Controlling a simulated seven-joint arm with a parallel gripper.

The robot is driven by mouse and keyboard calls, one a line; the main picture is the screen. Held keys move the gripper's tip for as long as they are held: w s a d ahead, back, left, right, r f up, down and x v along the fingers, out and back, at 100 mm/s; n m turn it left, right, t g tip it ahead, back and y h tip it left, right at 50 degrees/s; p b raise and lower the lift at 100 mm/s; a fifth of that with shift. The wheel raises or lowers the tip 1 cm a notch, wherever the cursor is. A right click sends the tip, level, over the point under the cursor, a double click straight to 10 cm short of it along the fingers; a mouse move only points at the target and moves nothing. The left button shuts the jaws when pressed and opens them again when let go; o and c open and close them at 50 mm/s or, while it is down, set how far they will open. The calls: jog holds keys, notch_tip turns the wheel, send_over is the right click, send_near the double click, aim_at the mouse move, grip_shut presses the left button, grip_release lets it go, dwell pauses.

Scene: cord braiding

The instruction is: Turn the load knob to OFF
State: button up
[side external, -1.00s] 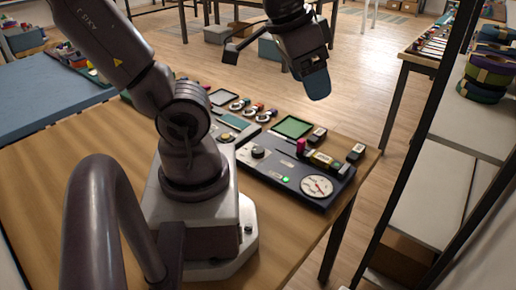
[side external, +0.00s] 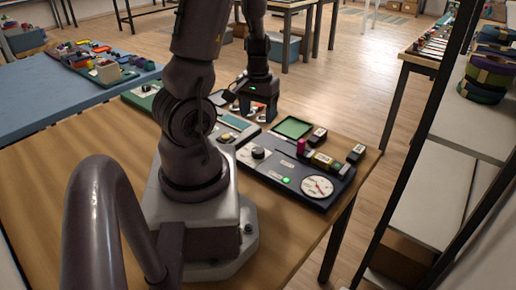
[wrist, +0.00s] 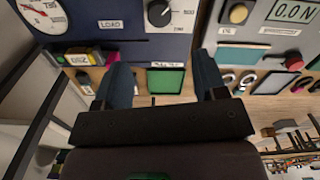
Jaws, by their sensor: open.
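The load knob (wrist: 158,14) is a black round knob with a white mark, at the top of the wrist view beside the number 500. A white LOAD label (wrist: 110,24) is left of it on the dark blue panel (wrist: 80,20). The knob also shows in the side view (side external: 258,153) as a dark knob on a pale plate. My gripper (wrist: 162,73) is open and empty, its two dark fingers apart and pointing toward the panel. In the side view my gripper (side external: 257,116) hangs beyond the knob, apart from it. The OFF mark is not readable.
The panel also bears a white dial gauge (side external: 316,187) and a lit green lamp (side external: 285,180). A green tray (side external: 292,128) and a pink item (side external: 301,146) are close by. The table's near left is bare.

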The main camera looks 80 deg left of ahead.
aim_at(258, 150)
notch_tip(258, 150, down, 12)
dwell(0.4)
jog(key=c, duration=0.9)
